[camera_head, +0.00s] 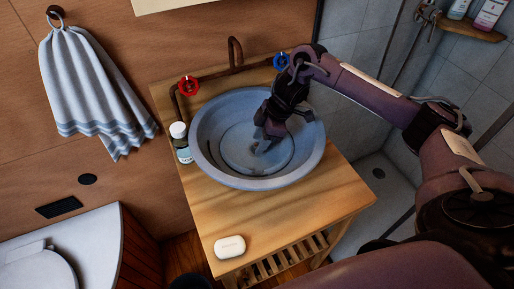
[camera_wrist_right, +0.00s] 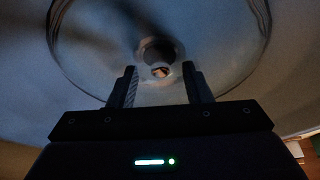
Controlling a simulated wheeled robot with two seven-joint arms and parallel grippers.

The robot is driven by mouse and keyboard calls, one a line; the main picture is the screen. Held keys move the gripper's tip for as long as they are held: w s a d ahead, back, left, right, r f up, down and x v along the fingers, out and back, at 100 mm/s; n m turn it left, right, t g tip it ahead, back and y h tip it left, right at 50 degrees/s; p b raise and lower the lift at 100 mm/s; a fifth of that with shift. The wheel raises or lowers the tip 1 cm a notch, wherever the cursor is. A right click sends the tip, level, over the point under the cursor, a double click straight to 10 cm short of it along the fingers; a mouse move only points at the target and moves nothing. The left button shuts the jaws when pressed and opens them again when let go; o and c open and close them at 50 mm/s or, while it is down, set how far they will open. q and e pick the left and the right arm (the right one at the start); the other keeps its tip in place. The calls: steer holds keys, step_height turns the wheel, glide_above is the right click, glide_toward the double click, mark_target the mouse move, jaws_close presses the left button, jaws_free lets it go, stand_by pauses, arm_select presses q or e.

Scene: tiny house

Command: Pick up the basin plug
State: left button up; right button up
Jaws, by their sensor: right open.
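The grey-blue round basin (camera_head: 205,150) sits on the wooden washstand. My right gripper (camera_head: 262,143) reaches down into it, close to its bottom. In the right wrist view, the two fingers of my right gripper (camera_wrist_right: 160,88) stand apart with a gap between them. A small round piece (camera_wrist_right: 158,50) with a dark ring and a lighter centre lies at the middle of the basin floor, just beyond the fingertips. It looks like the basin plug, though the dim light makes this hard to tell. In the head view the gripper mostly hides it. My left gripper is not in view.
A red tap handle (camera_head: 188,86) and a blue one (camera_head: 281,61) stand behind the basin. A small bottle (camera_head: 181,143) stands at its left. A soap bar (camera_head: 229,247) lies on the washstand (camera_head: 290,215) front. A striped towel (camera_head: 90,85) hangs on the wall.

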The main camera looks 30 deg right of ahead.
steer(key=shift+a+f, duration=0.2)
steer(key=shift+f, duration=0.3)
jaws_close()
steer(key=shift+r, duration=0.15)
steer(key=shift+w+r, duration=0.1)
steer(key=shift+r, duration=0.5)
step_height(320, 180, up, 18)
steer(key=p, duration=0.5)
steer(key=shift+r, duration=0.25)
